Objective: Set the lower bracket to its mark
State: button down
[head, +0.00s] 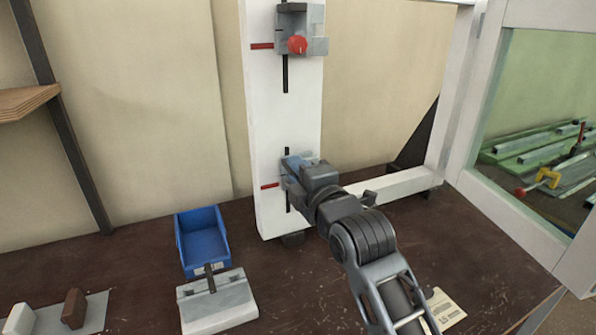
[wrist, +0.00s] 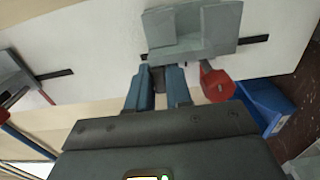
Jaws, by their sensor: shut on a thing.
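The lower bracket (wrist: 195,35) is a grey stepped block on a dark slot of the white upright (head: 275,110). In the head view my gripper (head: 293,167) hides most of it. In the wrist view my blue fingers are shut on a small dark piece (wrist: 157,78) at the bracket's near edge. A red knob (wrist: 217,86) sits beside the fingers, towards the bin. A red mark line (head: 269,186) shows on the upright, left of the lower slot. How the bracket lines up with it is unclear.
The upper bracket (head: 313,46), with a red knob, sits above by its own red line (head: 262,46). A blue bin (head: 203,243) and a grey block (head: 217,303) stand left of the upright. A white frame (head: 470,100) rises at right.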

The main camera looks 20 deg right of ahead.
dwell(0.4)
notch_tip(320, 180, down, 3)
jog(key=shift+r+b, duration=0.1)
jog(key=shift+b, duration=1.05)
jog(key=shift+r, duration=0.1)
jog(key=c, duration=1.1)
grip_release()
jog(key=shift+s, duration=0.1)
jog(key=s+b, duration=0.1)
jog(key=s, duration=0.6)
jog(key=shift+s, duration=0.35)
